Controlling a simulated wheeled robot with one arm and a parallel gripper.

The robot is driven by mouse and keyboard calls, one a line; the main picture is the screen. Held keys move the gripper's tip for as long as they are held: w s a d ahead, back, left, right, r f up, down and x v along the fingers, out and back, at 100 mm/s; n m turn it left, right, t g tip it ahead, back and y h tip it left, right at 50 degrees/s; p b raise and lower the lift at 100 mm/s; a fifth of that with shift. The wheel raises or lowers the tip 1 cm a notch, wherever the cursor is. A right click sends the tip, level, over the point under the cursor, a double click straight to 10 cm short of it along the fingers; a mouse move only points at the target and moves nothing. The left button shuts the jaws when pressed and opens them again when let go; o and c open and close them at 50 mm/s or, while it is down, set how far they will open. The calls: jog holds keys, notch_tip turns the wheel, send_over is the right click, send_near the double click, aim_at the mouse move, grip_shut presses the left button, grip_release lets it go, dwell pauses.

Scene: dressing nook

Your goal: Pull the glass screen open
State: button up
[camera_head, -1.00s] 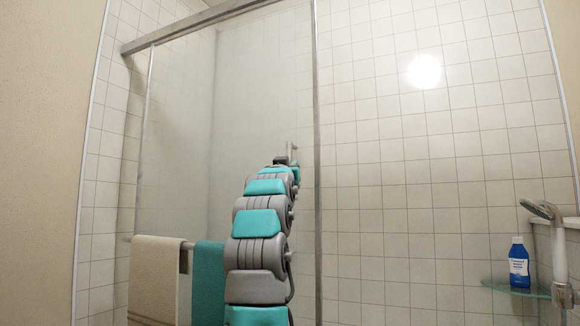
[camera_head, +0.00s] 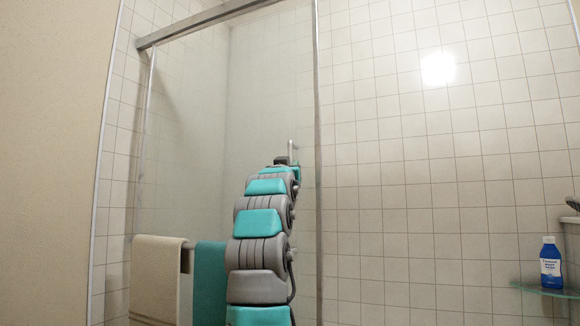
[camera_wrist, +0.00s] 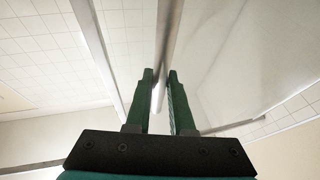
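The glass screen (camera_head: 185,150) is a clear pane in a metal frame, hung under a top rail (camera_head: 215,18). Its upright handle (camera_head: 291,148) stands near its right post. My gripper (camera_head: 284,162) is at this handle, with its tips partly hidden by my arm. The glass (camera_wrist: 240,60) spreads to the right there.
A beige towel (camera_head: 157,275) and a teal towel (camera_head: 209,285) hang on a bar across the screen, left of my arm. A blue bottle (camera_head: 550,265) stands on a glass corner shelf (camera_head: 535,289) at the right. The tiled wall between is bare.

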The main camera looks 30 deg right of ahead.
jog(key=o, duration=0.4)
jog(key=shift+s+a+f, duration=0.1)
jog(key=b+v, duration=0.3)
jog(key=v, duration=0.4)
jog(key=shift+s+a+f, duration=0.1)
jog(key=shift+s+a, duration=0.05)
jog(key=shift+a, duration=0.05)
dwell(0.5)
